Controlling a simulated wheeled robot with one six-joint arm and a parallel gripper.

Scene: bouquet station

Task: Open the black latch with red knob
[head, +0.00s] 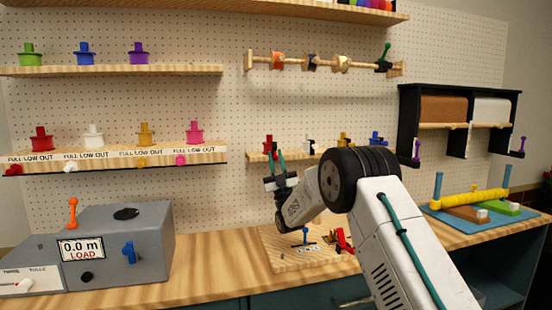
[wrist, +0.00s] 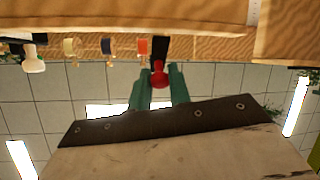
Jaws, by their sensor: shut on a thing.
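The black latch (wrist: 159,48) with its red knob (wrist: 158,76) is in the middle of the wrist view, at the edge of the wooden shelf. My gripper (wrist: 158,88) has its two green fingers on either side of the red knob and is shut on it. In the head view my gripper (head: 275,164) reaches up to the left end of the small middle shelf. The red knob (head: 268,142) shows there just above the fingers, with the latch body partly hidden.
A latch with a white knob (wrist: 33,62) is along the same shelf (head: 255,156), with yellow (head: 344,138) and blue (head: 376,138) ones farther right. A rod with spools (head: 312,62) is above. A board with small parts (head: 275,255) lies below my arm.

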